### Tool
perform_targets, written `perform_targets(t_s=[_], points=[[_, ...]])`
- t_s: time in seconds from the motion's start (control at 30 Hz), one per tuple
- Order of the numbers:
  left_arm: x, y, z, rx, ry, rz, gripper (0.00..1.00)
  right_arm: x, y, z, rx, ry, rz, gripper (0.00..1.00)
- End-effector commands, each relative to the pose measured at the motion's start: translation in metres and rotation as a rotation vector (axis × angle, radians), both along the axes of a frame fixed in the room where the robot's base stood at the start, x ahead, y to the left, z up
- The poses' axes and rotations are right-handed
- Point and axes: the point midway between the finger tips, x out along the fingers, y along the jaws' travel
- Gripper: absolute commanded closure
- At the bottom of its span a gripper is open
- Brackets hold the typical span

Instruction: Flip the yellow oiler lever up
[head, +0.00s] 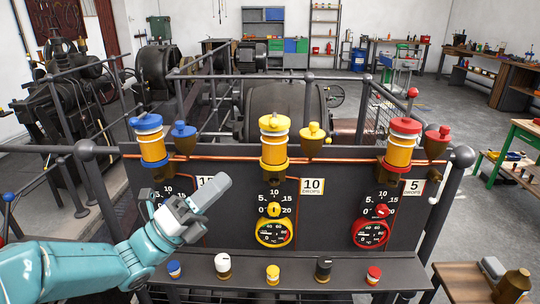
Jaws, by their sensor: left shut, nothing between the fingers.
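The yellow oiler (274,142) stands at the middle of the dark panel's top edge, with a yellow cap, a pale ring and an amber body. A small yellow piece sits on its cap; whether this is the lever, and whether it lies flat or stands up, is too small to tell. My left gripper (216,188) is shut and empty. It is in front of the panel, left of and lower than the yellow oiler, and apart from it in the picture. It covers part of the blue gauge area. My right gripper is not in view.
A blue oiler (152,148) stands left and a red oiler (401,148) right, each beside a small cup. A yellow cup (312,138) is right of the yellow oiler. Yellow (274,233) and red gauges (370,234) sit below. Several knobs line the front ledge (300,264).

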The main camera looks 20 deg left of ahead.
Motion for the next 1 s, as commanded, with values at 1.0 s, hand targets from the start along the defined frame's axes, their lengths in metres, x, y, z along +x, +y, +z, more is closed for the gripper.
perform_targets(t_s=[1.0], points=[[0.005, 0.003, 0.022, 0.039, -0.074, 0.077, 1.0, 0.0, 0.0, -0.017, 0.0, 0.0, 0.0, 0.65]])
